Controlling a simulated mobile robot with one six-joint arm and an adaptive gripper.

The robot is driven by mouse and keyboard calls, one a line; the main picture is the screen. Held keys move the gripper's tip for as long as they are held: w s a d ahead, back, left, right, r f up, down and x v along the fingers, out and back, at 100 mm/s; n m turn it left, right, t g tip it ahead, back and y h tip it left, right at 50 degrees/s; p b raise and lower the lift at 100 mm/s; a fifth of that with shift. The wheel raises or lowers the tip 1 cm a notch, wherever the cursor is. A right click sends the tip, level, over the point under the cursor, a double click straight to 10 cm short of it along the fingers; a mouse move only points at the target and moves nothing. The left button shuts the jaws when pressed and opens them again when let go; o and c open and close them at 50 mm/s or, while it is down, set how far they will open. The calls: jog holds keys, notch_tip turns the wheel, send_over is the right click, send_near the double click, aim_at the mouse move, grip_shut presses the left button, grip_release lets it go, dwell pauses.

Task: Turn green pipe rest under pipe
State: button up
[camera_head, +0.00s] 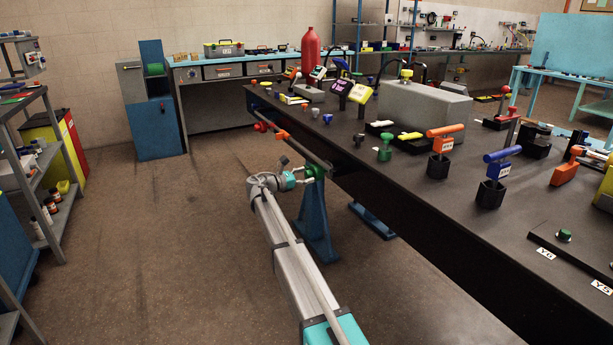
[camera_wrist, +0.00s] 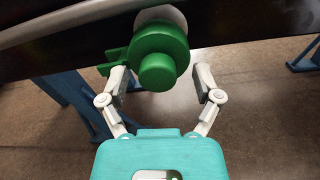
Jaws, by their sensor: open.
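The green pipe rest (camera_wrist: 160,58) is on the table's dark side, a round body with a smaller round knob in front and a block at its left. It also shows in the head view (camera_head: 314,171), small and partly hidden by my gripper. A grey pipe (camera_wrist: 60,22) runs along the table side at the upper left, close to the rest; whether they touch is unclear. My gripper (camera_wrist: 162,76) is open, with one finger on each side of the green knob. No clear finger contact shows. In the head view my gripper (camera_head: 298,178) is at the table's side.
The black table (camera_head: 420,190) carries several coloured valves and handles. Red and orange fittings (camera_head: 281,135) sit farther along its side edge. Blue table legs (camera_head: 317,220) stand below the rest. A shelf rack (camera_head: 40,190) stands at left, with open floor (camera_head: 190,240) between.

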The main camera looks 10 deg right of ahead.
jog(key=shift+w+d, duration=0.2)
jog(key=shift+d, duration=0.35)
